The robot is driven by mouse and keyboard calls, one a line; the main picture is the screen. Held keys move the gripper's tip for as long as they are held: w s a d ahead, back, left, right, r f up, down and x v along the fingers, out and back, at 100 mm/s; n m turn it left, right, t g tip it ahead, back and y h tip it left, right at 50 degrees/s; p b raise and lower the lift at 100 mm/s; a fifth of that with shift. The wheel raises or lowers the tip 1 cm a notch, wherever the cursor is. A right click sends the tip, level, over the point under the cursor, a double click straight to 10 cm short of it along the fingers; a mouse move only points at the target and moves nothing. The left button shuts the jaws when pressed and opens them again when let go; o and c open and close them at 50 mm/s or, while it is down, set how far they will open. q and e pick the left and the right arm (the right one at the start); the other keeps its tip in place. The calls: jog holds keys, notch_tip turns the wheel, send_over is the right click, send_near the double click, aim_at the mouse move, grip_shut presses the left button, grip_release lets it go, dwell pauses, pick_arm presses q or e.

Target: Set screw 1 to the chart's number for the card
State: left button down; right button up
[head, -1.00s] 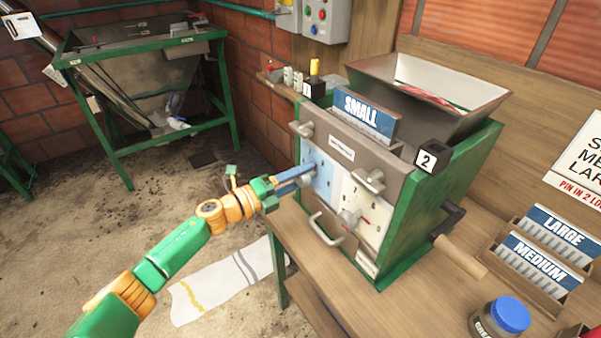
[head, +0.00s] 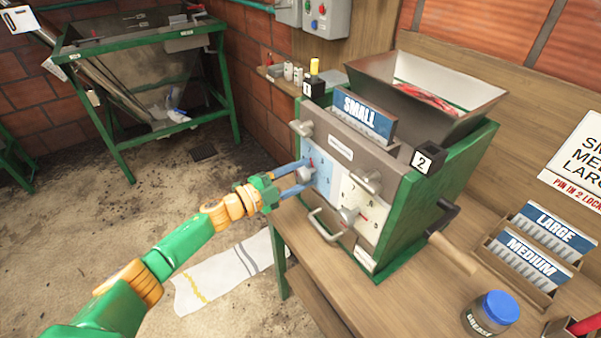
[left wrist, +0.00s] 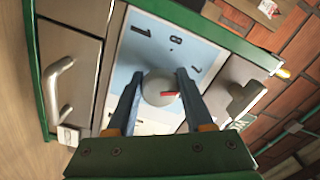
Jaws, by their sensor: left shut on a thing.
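The machine's blue dial plate (head: 322,178), on the side of the tag marked 1 (head: 310,88), carries a round grey knob, which I take as screw 1 (left wrist: 160,88). My left gripper (head: 304,175) is shut on it, one finger on each side. A red mark on the knob points right in the left wrist view, where some digits show, including 1 and 8. A blue card reading SMALL (head: 368,116) stands on top of the machine. The white chart (head: 580,165) at the right is cut off and its numbers cannot be read. My right gripper is not in view.
A cream dial plate with its own knob (head: 349,216) is beside the blue one, under the tag 2 (head: 426,158). Metal handles (head: 328,228) stick out nearby. LARGE (head: 548,238) and MEDIUM (head: 535,262) cards and a grease jar (head: 490,312) are at the right.

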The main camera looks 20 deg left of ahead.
aim_at(297, 177)
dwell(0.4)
pick_arm(q)
jog(key=shift+c, duration=1.6)
grip_release()
jog(key=shift+d, duration=0.1)
jog(key=b+v, duration=0.1)
jog(key=v, duration=0.5)
jog(key=shift+s+a+f, duration=0.1)
jog(key=shift+s+a, duration=0.15)
jog(key=shift+s, duration=0.05)
jog(key=shift+s+a, duration=0.1)
